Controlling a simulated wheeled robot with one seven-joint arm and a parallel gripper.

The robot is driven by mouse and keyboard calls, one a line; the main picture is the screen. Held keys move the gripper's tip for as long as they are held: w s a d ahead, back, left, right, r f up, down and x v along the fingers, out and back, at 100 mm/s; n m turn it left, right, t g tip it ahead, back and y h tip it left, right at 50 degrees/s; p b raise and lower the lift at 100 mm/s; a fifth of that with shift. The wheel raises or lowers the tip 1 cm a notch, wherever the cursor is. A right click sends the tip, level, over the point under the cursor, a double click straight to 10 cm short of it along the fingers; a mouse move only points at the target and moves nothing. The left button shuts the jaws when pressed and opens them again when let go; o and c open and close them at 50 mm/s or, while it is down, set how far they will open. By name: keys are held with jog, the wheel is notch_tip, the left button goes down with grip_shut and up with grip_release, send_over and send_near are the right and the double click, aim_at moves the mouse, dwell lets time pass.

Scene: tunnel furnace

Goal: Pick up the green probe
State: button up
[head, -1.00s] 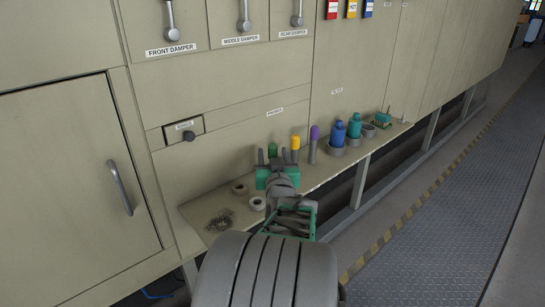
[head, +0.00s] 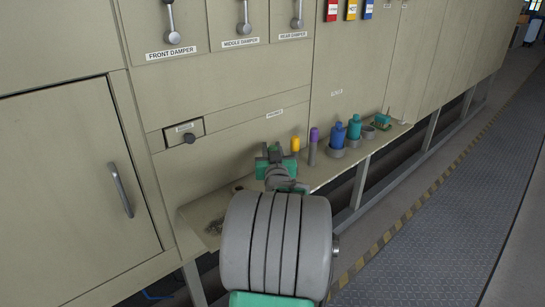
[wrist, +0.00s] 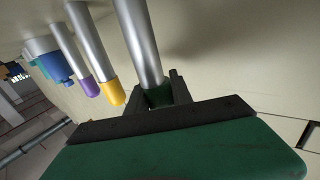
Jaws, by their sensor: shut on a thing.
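The green probe (wrist: 158,98) has a grey metal rod and a dark green cap. In the wrist view its cap sits between the two dark fingers of my gripper (wrist: 160,91), which is shut on it; the rod runs up out of the picture. In the head view my gripper (head: 273,151) is over the shelf by the panel and hides nearly all of the probe. The rod's far end is out of sight, so I cannot tell whether it touches the shelf.
A yellow probe (head: 295,144) and a purple probe (head: 314,135) stand just right of my gripper on the shelf (head: 333,168). Farther right are a blue bottle (head: 338,135), a teal bottle (head: 354,128) and a small dish (head: 369,131). The cabinet wall rises close behind.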

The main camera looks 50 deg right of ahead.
grip_shut()
jog(key=shift+r, duration=0.1)
jog(key=shift+s+r, duration=0.15)
jog(key=shift+r, duration=0.1)
notch_tip(320, 180, up, 11)
jog(key=s+a+b, duration=0.1)
jog(key=s+a, duration=0.1)
jog(key=s, duration=0.7)
jog(key=s+a+b, duration=0.1)
jog(key=s+a, duration=0.1)
jog(key=s, duration=0.8)
jog(key=shift+a+b, duration=0.25)
jog(key=shift+b, duration=0.05)
jog(key=shift+s, duration=0.1)
notch_tip(320, 180, up, 10)
jog(key=p, duration=0.4)
